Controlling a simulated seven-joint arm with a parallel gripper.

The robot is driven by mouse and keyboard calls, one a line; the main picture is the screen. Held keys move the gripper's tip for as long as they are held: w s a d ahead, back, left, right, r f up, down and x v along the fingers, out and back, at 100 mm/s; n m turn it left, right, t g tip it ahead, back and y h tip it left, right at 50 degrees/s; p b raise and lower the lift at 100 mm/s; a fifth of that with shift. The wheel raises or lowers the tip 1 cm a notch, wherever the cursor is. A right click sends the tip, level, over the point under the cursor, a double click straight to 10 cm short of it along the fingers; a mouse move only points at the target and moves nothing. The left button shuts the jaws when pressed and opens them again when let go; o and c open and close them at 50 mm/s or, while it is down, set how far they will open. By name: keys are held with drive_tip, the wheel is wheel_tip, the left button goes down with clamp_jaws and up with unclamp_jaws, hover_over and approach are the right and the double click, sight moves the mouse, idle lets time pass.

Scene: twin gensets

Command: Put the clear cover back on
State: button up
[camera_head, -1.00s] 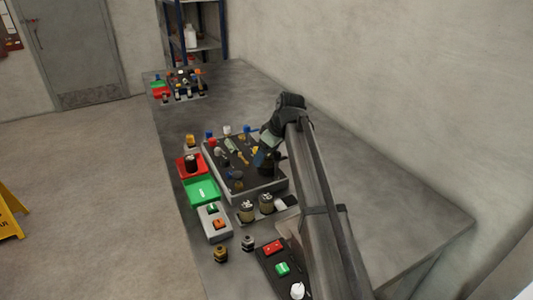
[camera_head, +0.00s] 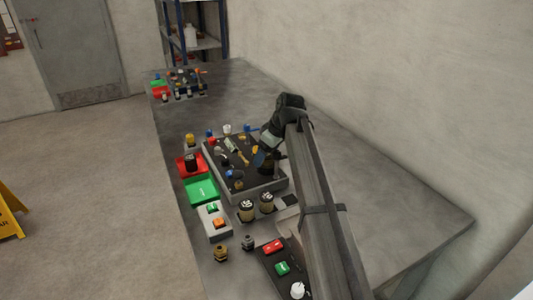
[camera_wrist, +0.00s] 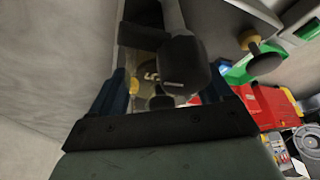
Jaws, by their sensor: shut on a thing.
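My gripper (camera_head: 264,152) is low over the right side of the dark panel tray (camera_head: 245,197) in the head view. In the wrist view my gripper (camera_wrist: 165,90) has its two blue fingers on either side of a pale, see-through piece, which looks like the clear cover (camera_wrist: 148,66); dark marks show through it. A dark rounded knob (camera_wrist: 182,66) stands in front and hides part of it. The cover's outline is hard to make out, and I cannot tell whether it touches the panel. A dark round part (camera_head: 268,162) is beside the fingers.
A red tray (camera_head: 182,168) and a green tray (camera_head: 202,191) lie left of the panel. A switch box (camera_head: 207,232) and several brass-coloured parts (camera_head: 221,255) stand in front. A second panel set (camera_head: 180,82) is at the far end. The table's right side is clear.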

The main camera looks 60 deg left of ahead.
drive_tip(key=o, duration=1)
drive_tip(key=shift+r, duration=0.15)
drive_tip(key=shift+r, duration=3.3)
drive_tip(key=shift+c, duration=0.3)
clamp_jaws()
drive_tip(key=shift+f, duration=0.6)
drive_tip(key=shift+r, duration=0.1)
